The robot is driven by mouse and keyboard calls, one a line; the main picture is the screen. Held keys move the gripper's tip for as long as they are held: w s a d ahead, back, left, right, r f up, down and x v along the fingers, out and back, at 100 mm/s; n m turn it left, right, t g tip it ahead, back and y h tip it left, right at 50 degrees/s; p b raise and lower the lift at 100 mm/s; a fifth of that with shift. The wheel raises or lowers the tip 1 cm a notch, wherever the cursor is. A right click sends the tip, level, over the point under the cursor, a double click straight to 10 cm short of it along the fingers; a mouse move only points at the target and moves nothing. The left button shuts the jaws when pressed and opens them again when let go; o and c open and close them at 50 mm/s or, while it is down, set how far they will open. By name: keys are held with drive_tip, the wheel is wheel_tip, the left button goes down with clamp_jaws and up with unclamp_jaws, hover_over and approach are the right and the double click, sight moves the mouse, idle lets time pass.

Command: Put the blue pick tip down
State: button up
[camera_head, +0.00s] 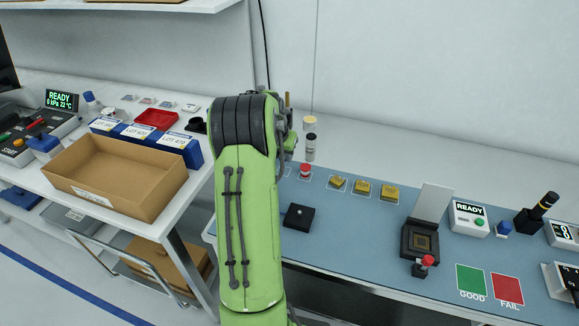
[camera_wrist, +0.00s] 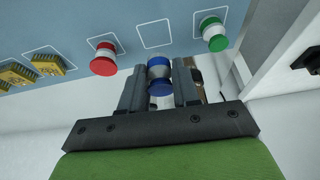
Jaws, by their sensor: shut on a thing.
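My gripper (camera_wrist: 159,76) is shut on the blue pick tip (camera_wrist: 160,88), which has blue ends and a pale middle, in the wrist view. The tip sits between both fingers, in front of an empty outlined square (camera_wrist: 154,34) on the blue mat; I cannot tell its height or whether it touches the mat. The red pick tip (camera_wrist: 103,60) stands to the left of the square and the green pick tip (camera_wrist: 213,36) to the right. In the head view my arm hides the gripper and the blue tip; the red tip (camera_head: 305,171) shows.
A black block (camera_head: 299,217) lies nearer the front, and an open-lidded socket (camera_head: 420,241) stands further right. A cardboard box (camera_head: 118,209) is on the left table. A white wall borders the mat in the wrist view.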

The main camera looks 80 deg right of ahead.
sight(282, 161)
wheel_tip(282, 161, down, 4)
drive_tip(key=shift+f+b, duration=0.1)
drive_tip(key=shift+b, duration=0.25)
drive_tip(key=o, duration=1)
drive_tip(key=shift+f, duration=0.15)
drive_tip(key=shift+o, duration=0.2)
